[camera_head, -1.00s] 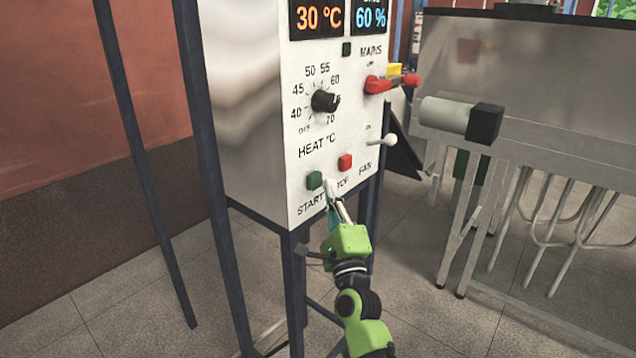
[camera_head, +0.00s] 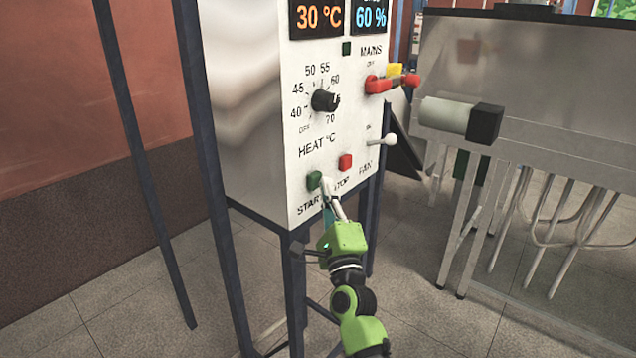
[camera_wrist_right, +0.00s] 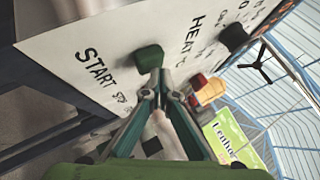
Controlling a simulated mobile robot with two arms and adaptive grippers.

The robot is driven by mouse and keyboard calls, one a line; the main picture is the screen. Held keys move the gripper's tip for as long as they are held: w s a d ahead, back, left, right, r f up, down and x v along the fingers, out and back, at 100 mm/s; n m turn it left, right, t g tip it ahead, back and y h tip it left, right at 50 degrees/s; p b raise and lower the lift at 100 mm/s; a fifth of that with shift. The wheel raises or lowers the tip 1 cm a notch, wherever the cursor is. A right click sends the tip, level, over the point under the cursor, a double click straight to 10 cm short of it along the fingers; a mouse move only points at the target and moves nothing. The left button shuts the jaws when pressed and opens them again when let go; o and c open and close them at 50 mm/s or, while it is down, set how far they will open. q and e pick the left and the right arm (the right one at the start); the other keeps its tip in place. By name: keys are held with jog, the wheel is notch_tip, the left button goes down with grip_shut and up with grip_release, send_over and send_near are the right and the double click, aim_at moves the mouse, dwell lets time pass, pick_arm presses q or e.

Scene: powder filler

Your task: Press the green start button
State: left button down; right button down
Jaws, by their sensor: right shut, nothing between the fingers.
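The green start button (camera_head: 314,180) sits low on the white control panel, above the word START. In the right wrist view the green button (camera_wrist_right: 149,58) is straight ahead of the fingertips. My right gripper (camera_head: 325,184) is shut and empty, with its tips at the button's right edge in the head view. In the right wrist view the closed tips (camera_wrist_right: 160,78) overlap the button's lower edge; I cannot tell whether they touch it. My left gripper is not in view.
The red stop button (camera_head: 345,162) is just right of the green one. A heat knob (camera_head: 325,100), a fan switch (camera_head: 383,140) and a red mains handle (camera_head: 390,83) stick out of the panel. A metal machine (camera_head: 540,80) stands to the right.

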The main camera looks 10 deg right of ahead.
jog(key=shift+w+a+r, duration=0.1)
jog(key=shift+w+a, duration=0.2)
jog(key=shift+w, duration=0.05)
dwell(0.5)
jog(key=shift+s, duration=0.1)
jog(key=shift+s+d, duration=0.55)
jog(key=shift+s, duration=0.15)
jog(key=s+d, duration=0.1)
jog(key=s, duration=0.1)
jog(key=s+d+p, duration=0.1)
jog(key=s+d, duration=0.1)
jog(key=shift+d, duration=0.1)
dwell(0.4)
jog(key=shift+f, duration=0.2)
dwell(0.3)
